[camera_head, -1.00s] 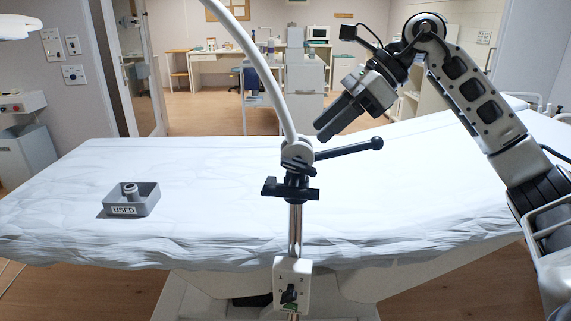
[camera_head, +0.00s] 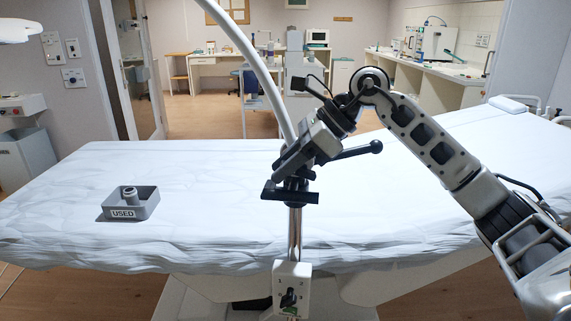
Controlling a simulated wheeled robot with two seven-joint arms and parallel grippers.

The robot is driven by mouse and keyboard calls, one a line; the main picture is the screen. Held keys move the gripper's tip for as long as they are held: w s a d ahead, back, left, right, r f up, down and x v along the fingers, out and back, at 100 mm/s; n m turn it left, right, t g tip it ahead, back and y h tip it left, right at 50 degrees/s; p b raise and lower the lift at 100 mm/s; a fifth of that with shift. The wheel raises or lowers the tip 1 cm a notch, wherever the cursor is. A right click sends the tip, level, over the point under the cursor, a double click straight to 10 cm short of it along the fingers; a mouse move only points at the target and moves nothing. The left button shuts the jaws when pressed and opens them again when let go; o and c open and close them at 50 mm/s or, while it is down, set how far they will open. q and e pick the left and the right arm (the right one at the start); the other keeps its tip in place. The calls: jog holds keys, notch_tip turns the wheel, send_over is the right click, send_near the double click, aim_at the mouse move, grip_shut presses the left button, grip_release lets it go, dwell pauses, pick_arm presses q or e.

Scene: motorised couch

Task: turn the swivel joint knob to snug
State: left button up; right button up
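A pole stands in front of the couch. Its swivel joint is now mostly hidden behind my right gripper (camera_head: 284,168). The joint's black lever (camera_head: 358,151) ends in a ball and sticks out to the right. A black clamp (camera_head: 290,193) sits just below the joint. Lower down, a white box (camera_head: 281,275) on the pole carries a small black knob (camera_head: 289,298). My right gripper points down and left over the joint. I cannot tell whether it touches the joint or how wide its fingers are. My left gripper is not in view.
A white-sheeted couch (camera_head: 215,170) spans the view. A grey tray (camera_head: 147,208) labelled USED, with a small grey part (camera_head: 130,194) in it, sits on the couch at the left. A pale curved arm (camera_head: 252,58) rises from the joint to the upper left.

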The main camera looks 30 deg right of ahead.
jog(key=c, duration=0.4)
jog(key=f+y+b, duration=0.1)
jog(key=b, duration=0.1)
jog(key=shift+d+b, duration=0.1)
jog(key=shift+b, duration=0.25)
jog(key=shift+t+y+b, duration=0.3)
jog(key=shift+t+b, duration=0.1)
jog(key=shift+b, duration=0.65)
jog(key=shift+s+r+y+b, duration=0.1)
jog(key=shift+y+b, duration=0.3)
jog(key=shift+b, duration=0.4)
jog(key=shift+s+d+r+t+y+b, duration=0.1)
jog(key=shift+r+t+y+b, duration=0.35)
jog(key=shift+b, duration=0.7)
jog(key=shift+r+t+y+b, duration=0.1)
jog(key=shift+t+y+b, duration=0.15)
jog(key=shift+y+b, duration=0.1)
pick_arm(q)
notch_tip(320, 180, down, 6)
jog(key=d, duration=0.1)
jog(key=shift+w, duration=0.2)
pick_arm(e)
jog(key=shift+r, duration=0.15)
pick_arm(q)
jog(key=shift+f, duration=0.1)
